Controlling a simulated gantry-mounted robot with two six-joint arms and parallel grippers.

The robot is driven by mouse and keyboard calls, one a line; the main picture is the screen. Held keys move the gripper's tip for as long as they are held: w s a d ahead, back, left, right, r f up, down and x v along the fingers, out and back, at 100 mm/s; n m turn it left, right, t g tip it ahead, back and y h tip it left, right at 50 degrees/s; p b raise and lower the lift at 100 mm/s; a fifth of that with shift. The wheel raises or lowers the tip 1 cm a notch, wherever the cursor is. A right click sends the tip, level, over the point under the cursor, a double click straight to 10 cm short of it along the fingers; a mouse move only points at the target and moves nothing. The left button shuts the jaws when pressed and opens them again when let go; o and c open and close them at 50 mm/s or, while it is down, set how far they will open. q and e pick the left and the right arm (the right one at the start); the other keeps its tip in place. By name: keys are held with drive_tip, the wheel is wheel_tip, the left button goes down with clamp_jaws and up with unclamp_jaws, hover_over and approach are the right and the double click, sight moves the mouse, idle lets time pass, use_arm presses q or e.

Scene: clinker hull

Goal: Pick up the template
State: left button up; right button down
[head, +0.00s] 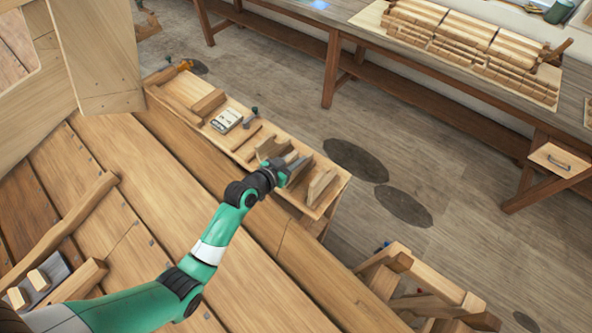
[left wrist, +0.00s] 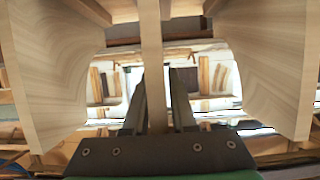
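Wooden templates stand upright in the right end of a long wooden tray (head: 243,161) in the head view. One is a curved board (head: 322,187) to the right of my left gripper (head: 292,172), which reaches down among them. In the left wrist view a thin template (left wrist: 152,45) stands edge-on between the fingers of the left gripper (left wrist: 160,100). The fingers look open around it, with a small gap on the right side. Larger curved boards flank it on the left (left wrist: 55,70) and right (left wrist: 268,70), clear of the fingers. My right gripper is not in view.
The tray also holds a white labelled box (head: 226,120), a dark-headed tool (head: 251,117) and wood blocks. Hull planks (head: 150,190) lie on the near side. A workbench (head: 420,65) with stacked wood stands beyond open floor. A wooden stand (head: 425,290) is at lower right.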

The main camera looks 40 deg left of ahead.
use_arm(q)
clamp_jaws()
idle(1.1)
